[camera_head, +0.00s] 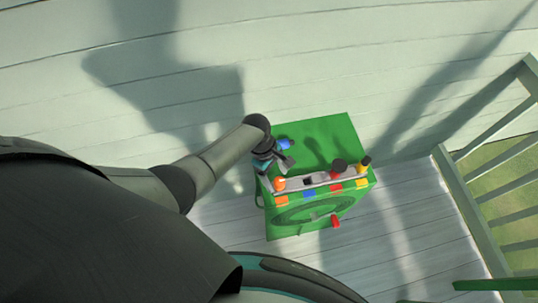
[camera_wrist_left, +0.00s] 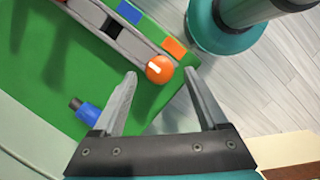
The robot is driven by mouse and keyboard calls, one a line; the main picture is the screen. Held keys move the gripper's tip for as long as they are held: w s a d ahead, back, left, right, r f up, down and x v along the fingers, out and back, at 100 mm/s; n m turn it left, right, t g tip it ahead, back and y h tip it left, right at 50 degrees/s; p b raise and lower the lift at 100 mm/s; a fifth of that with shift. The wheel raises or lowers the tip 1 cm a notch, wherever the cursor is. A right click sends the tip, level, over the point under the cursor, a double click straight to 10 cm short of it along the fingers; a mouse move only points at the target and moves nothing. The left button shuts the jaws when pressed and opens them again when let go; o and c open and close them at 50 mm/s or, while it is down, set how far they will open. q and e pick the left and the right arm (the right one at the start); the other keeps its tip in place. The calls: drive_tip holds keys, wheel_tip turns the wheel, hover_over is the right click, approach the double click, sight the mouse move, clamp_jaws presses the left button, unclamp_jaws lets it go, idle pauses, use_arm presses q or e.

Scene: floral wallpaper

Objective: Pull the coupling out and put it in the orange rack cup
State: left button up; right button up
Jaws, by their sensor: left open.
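A green box (camera_head: 325,130) stands on the deck, with a grey rack (camera_head: 310,180) along its front top edge. Orange, blue, red and yellow labels run along the rack. A round orange piece (camera_head: 279,184) sits at the rack's left end, by the orange label (camera_wrist_left: 175,47); in the left wrist view this orange piece (camera_wrist_left: 160,69) has a white bar on top. A blue cylinder (camera_wrist_left: 88,112) with a dark end is on the box behind it. A red piece (camera_head: 335,221) sticks out of the box front. My left gripper (camera_wrist_left: 160,78) is open, its fingertips on either side of the orange piece in that view; contact is unclear.
Red (camera_head: 336,178) and yellow (camera_head: 361,168) pieces with dark parts stand toward the rack's right end. A dark slot (camera_wrist_left: 112,28) shows beside the orange piece. A pale plank wall is behind the box; a railing (camera_head: 465,205) is at right. The deck (camera_head: 400,215) between is clear.

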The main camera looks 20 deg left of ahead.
use_arm(q)
drive_tip(key=s+p+v, duration=0.1)
drive_tip(key=p+v, duration=0.3)
drive_tip(key=v, duration=0.9)
drive_tip(key=shift+w, duration=0.5)
